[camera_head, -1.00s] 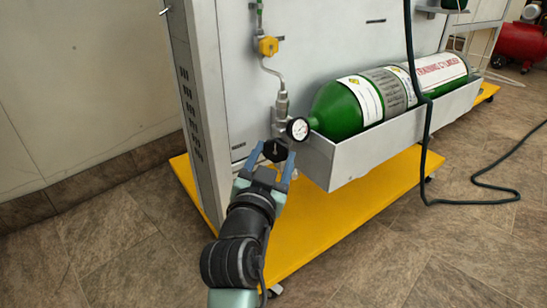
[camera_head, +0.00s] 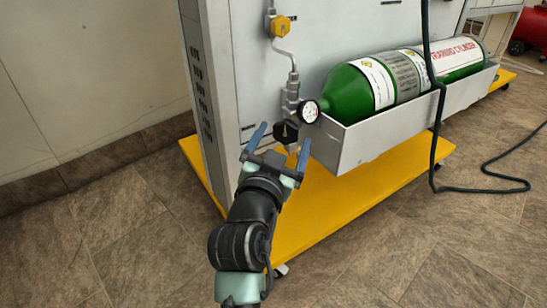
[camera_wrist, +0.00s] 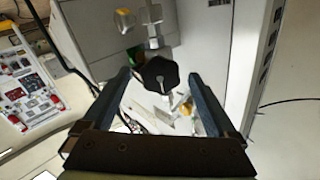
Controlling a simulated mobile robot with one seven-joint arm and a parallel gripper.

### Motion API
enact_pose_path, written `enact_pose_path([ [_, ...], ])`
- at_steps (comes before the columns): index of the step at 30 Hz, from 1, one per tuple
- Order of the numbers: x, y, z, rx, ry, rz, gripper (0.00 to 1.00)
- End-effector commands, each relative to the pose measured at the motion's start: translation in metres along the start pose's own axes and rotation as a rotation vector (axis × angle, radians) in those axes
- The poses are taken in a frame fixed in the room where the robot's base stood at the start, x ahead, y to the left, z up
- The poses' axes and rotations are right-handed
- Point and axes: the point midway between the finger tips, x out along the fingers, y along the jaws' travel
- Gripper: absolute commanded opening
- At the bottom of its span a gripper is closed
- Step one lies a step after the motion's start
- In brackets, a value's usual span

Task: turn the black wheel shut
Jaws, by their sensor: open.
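The black wheel (camera_head: 286,132) sits on the valve below the round white gauge (camera_head: 309,111), left of the green cylinder (camera_head: 352,92). In the wrist view the black wheel (camera_wrist: 160,74) shows just beyond the fingertips, roughly centred between them. My gripper (camera_head: 281,134) is open, its fingers spread wide. It is in front of the wheel, and nothing is held. In the wrist view my gripper (camera_wrist: 158,72) shows its two fingers apart, with a visible gap on each side of the wheel.
A white trough (camera_head: 375,137) holds the cylinder to the right of the wheel. A yellow base (camera_head: 325,205) lies under the panel. A yellow fitting (camera_head: 280,26) is on the pipe above. A dark hose (camera_head: 437,120) hangs in front of the trough and trails on the floor.

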Motion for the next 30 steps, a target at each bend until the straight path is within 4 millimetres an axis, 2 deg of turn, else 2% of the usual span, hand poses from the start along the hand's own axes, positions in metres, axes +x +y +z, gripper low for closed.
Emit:
enact_pose_path([
  [18, -0.102, -0.001, -0.002, -0.001, -0.003, -0.003, 0.93],
  [24, -0.119, -0.001, -0.001, 0.001, -0.002, -0.002, 0.93],
  [30, -0.123, -0.001, -0.001, 0.002, 0.001, -0.001, 0.93],
])
